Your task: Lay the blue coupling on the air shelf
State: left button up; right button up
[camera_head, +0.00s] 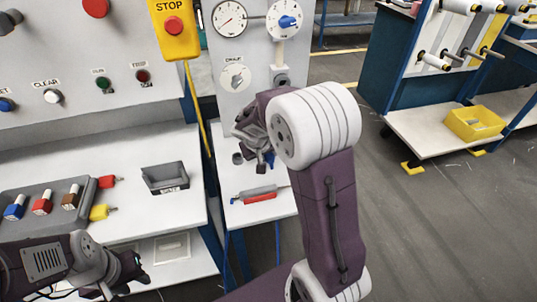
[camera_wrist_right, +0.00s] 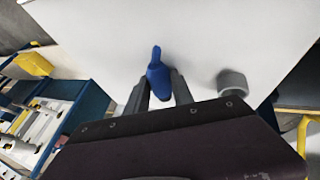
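The blue coupling (camera_wrist_right: 158,82) sits between the two fingers of my right gripper (camera_wrist_right: 162,92) in the right wrist view, and the fingers appear closed on its sides. In the head view, my right gripper (camera_head: 254,140) is over the white air shelf (camera_head: 277,206), below the gauge panel. A small blue part of the coupling (camera_head: 269,159) shows under it; the rest is hidden by the gripper and arm. Whether it touches the shelf is unclear. My left gripper (camera_head: 130,268) is low at the left, in front of the bench, its fingers too small to judge.
A red tool with a blue end (camera_head: 257,193) lies on the shelf's front part. A short grey cylinder (camera_wrist_right: 232,82) is beside the coupling. A grey bin (camera_head: 165,178) and a tray of coloured plugs (camera_head: 45,207) are on the left bench. A yellow bin (camera_head: 473,123) stands far right.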

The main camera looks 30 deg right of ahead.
aim_at(267, 155)
jog(key=shift+o, duration=0.6)
jog(key=shift+s+a+f+g, duration=0.15)
jog(key=shift+s+f, duration=0.1)
jog(key=shift+f, duration=0.25)
jog(key=shift+s+a+f+g, duration=0.15)
jog(key=shift+s+f, duration=0.1)
jog(key=shift+f, duration=0.25)
jog(key=r, duration=0.2)
jog(key=a+r+p, duration=0.1)
jog(key=r, duration=0.1)
jog(key=shift+r, duration=0.25)
pick_arm(q)
jog(key=shift+w+d+r+p, duration=0.1)
jog(key=shift+w+r+p, duration=0.35)
jog(key=shift+r+p, duration=0.35)
pick_arm(e)
jog(key=v, duration=0.5)
jog(key=shift+s+r, duration=0.3)
jog(key=shift+r, duration=0.05)
pick_arm(q)
jog(key=shift+r, duration=0.1)
pick_arm(e)
jog(key=shift+r, duration=0.1)
